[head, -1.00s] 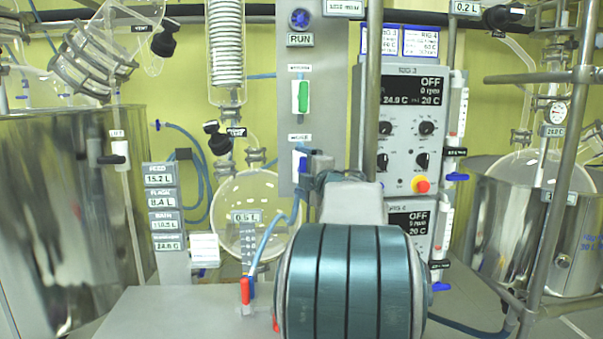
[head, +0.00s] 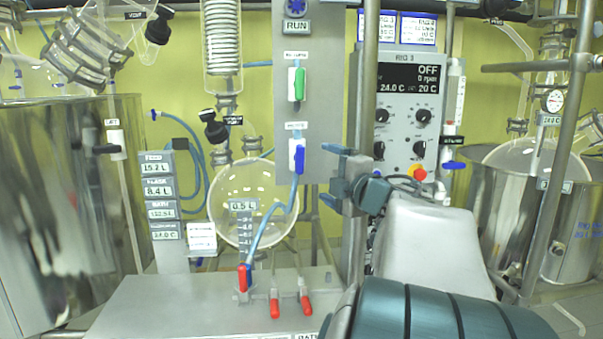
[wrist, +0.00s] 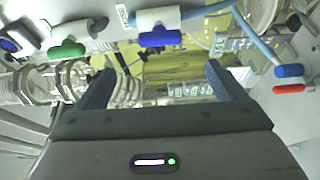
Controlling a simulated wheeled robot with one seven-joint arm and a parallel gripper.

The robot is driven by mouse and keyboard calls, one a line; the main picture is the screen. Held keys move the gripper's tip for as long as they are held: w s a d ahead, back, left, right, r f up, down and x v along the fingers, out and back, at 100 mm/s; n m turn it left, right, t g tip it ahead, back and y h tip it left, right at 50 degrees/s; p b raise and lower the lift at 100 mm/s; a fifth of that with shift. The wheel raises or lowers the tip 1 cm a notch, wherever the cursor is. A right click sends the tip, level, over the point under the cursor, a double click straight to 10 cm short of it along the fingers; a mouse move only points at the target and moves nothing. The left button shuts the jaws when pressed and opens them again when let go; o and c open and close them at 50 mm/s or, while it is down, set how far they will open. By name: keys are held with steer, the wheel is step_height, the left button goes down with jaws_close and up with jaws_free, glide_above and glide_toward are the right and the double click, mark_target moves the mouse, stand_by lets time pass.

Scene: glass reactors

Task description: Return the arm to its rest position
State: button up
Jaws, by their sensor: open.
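My gripper (head: 334,178) is open and empty in the head view. It stands just right of the grey valve panel (head: 294,110), in front of a vertical steel post. My arm runs from it to the lower right. In the wrist view my gripper (wrist: 160,84) shows its two fingers spread wide with nothing between them. The blue valve handle (head: 299,157) on the panel is apart from the fingers, to their left. It also shows in the wrist view (wrist: 160,38). The green valve handle (head: 299,84) is above it and shows in the wrist view (wrist: 67,50).
A round glass flask (head: 240,195) hangs left of the panel. Red-handled valves (head: 275,308) stand at the grey bench (head: 160,300). A control box (head: 408,120) is behind my arm. Steel vessels stand at far left (head: 60,200) and right (head: 495,210). Steel posts rise near my gripper.

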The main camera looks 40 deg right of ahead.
stand_by(0.4)
steer(key=w+a+f+m+g+h+p, duration=0.1)
steer(key=a+f+m+g+p, duration=0.25)
steer(key=a+m, duration=0.3)
steer(key=w+a+f+m+g+h+p, duration=0.1)
steer(key=a+f+m+g+h+p, duration=0.2)
steer(key=a+m, duration=0.35)
steer(key=s+a+f+m+g+y+p, duration=0.1)
steer(key=s+a+f+g+y+p, duration=0.1)
steer(key=s+a, duration=0.5)
steer(key=s+a+f+m+g+y+p, duration=0.2)
steer(key=s+a+f+g, duration=0.4)
steer(key=a, duration=0.6)
step_height(320, 180, down, 3)
steer(key=s+y+p, duration=0.1)
steer(key=s+y, duration=0.1)
steer(key=shift+g+y, duration=0.35)
steer(key=shift+y, duration=0.05)
